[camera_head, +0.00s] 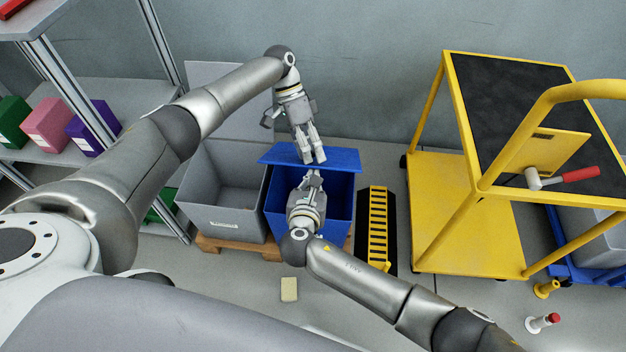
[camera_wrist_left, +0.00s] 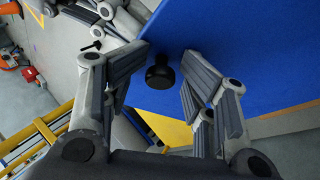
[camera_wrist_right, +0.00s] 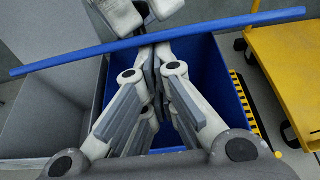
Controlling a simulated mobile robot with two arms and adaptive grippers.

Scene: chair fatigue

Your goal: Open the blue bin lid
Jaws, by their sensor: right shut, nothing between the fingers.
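In the right wrist view the lid (camera_wrist_right: 215,25) appears nearly edge-on, sloping across above the open bin (camera_wrist_right: 215,85). A black knob (camera_wrist_left: 160,72) sits on the lid's face. My left gripper (camera_head: 315,158) is over the lid; in the left wrist view its fingers are open with the knob between their tips. My right gripper (camera_head: 314,175) is shut and empty at the lid's front edge; whether it touches is unclear.
An open grey bin (camera_head: 222,205) stands left of the blue bin on a wooden pallet (camera_head: 225,245). A black-and-yellow ramp-like piece (camera_head: 377,225) and a yellow cart (camera_head: 450,240) are on the right. A shelf with coloured boxes (camera_head: 48,125) is at left.

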